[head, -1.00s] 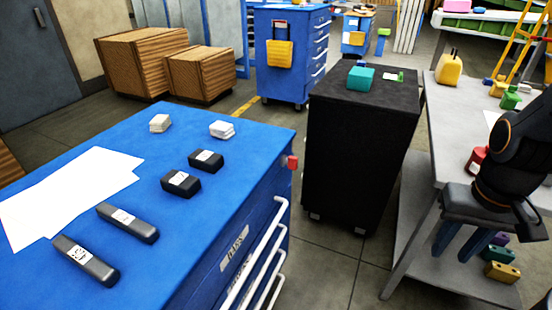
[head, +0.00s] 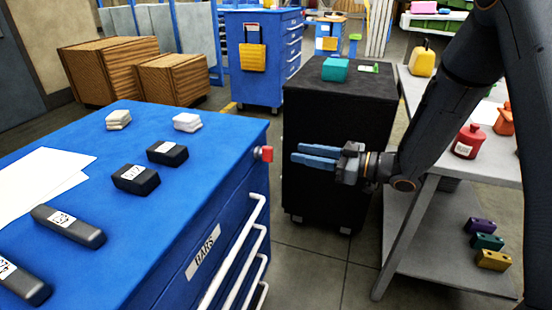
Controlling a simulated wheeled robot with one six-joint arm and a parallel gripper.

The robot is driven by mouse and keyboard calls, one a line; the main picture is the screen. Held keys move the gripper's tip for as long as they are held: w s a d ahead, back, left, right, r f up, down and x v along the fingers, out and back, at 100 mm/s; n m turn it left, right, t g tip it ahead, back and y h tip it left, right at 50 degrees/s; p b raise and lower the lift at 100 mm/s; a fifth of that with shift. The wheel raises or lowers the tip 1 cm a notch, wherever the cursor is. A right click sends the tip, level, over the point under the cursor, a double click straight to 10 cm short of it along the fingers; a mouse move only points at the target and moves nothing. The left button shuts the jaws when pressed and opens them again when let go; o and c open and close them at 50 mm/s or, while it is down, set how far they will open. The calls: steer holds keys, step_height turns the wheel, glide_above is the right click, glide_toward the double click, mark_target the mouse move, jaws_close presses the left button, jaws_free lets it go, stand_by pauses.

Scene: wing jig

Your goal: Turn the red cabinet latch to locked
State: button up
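The red latch (head: 264,153) sits on the upper right corner of the blue cabinet (head: 226,196), just below its top edge. Its exact turn angle is too small to tell. My gripper (head: 297,153) points left towards the latch, a little to its right and in front of the black cabinet. Its two blue fingers lie one above the other with a narrow dark gap between them. Nothing shows between them, and they look apart from the latch.
White drawer handles (head: 236,256) stick out from the blue cabinet's right face. Black blocks (head: 136,179) and paper lie on its top. A black cabinet (head: 335,130) stands behind my gripper. A grey bench (head: 500,148) with a red container (head: 467,141) is at right.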

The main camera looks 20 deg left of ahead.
mark_target(264, 154)
steer(key=s+a+n+g+y, duration=0.1)
steer(key=a+g, duration=0.1)
steer(key=a, duration=0.6)
steer(key=shift+s+a, duration=0.2)
jaws_close()
